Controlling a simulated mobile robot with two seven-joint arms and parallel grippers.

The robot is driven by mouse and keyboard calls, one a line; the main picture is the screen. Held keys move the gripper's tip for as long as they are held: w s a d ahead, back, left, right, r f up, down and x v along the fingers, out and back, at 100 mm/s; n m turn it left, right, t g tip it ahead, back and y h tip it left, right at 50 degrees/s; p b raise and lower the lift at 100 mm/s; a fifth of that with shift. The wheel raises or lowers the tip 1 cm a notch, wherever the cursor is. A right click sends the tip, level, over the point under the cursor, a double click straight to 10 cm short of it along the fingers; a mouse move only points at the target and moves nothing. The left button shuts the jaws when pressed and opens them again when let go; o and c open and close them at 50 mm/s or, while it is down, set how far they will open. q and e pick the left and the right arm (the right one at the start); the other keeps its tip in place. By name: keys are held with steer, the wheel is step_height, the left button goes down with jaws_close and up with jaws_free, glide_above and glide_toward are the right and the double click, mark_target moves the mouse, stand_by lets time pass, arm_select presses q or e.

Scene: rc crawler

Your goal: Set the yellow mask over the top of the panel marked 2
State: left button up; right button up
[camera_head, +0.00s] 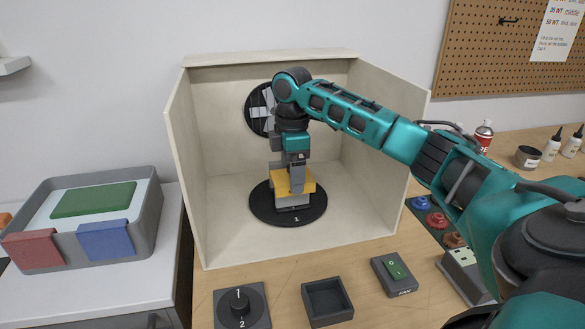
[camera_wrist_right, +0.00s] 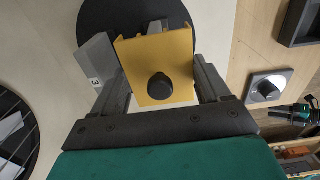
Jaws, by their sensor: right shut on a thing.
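The yellow mask (camera_head: 307,184) is over the black turntable (camera_head: 260,207) inside the open booth. It also shows in the right wrist view (camera_wrist_right: 182,55), with a dark round knob on its face. My right gripper (camera_head: 296,172) is shut on the mask, its fingers at the mask's two sides. A grey block marked 3 (camera_wrist_right: 95,60) stands beside the mask. Another grey piece (camera_wrist_right: 157,26) shows past the mask's far edge. No panel marked 2 can be read, and I cannot tell whether the mask rests on a panel. My left gripper is out of view.
The pale booth walls (camera_head: 188,175) enclose the turntable at left, back and right; a fan (camera_head: 257,112) is in the back wall. A grey bin (camera_head: 150,215) stands left.

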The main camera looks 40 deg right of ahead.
steer(key=shift+f, duration=0.1)
steer(key=o, duration=1)
steer(key=shift+r, duration=4.05)
